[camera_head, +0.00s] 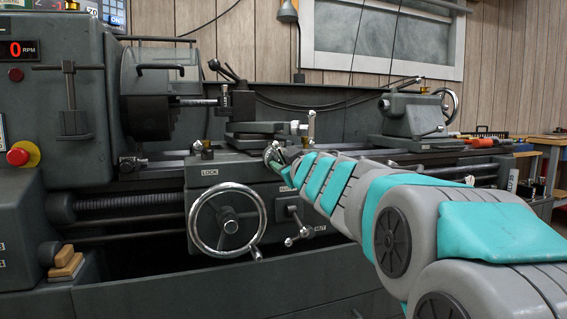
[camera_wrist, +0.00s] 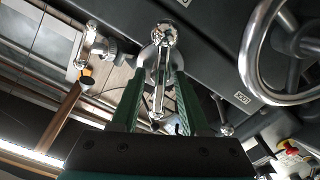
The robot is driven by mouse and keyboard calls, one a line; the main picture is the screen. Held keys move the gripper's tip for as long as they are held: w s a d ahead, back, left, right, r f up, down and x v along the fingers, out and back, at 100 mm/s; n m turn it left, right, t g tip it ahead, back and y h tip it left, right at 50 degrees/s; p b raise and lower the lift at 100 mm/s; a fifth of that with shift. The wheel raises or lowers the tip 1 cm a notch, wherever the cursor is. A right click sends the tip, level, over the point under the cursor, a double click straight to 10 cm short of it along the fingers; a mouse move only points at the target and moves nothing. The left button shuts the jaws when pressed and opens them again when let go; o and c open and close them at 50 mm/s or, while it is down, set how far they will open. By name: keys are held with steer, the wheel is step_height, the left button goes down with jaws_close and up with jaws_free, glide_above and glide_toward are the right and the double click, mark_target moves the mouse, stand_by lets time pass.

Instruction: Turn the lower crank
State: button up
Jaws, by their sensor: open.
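The lower crank, a chrome arm with a round hub, shows in the wrist view (camera_wrist: 161,85) between my fingers. In the head view the lower crank (camera_head: 271,153) is at the front of the carriage, partly hidden by my gripper. My gripper (camera_head: 284,168) reaches it from the right. In the wrist view my gripper (camera_wrist: 161,76) is open, with one green finger on each side of the crank. I cannot tell whether either finger touches it. The upper crank (camera_head: 310,126) stands above and right of my gripper; it also shows in the wrist view (camera_wrist: 90,48).
The large chrome handwheel (camera_head: 228,221) is on the apron, below and left of my gripper. A small lever (camera_head: 297,224) sits right of it, below my arm. The chuck (camera_head: 146,95) is at left and the tailstock (camera_head: 410,118) at right.

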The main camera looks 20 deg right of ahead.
steer(key=shift+w, duration=0.2)
jaws_close()
stand_by(0.3)
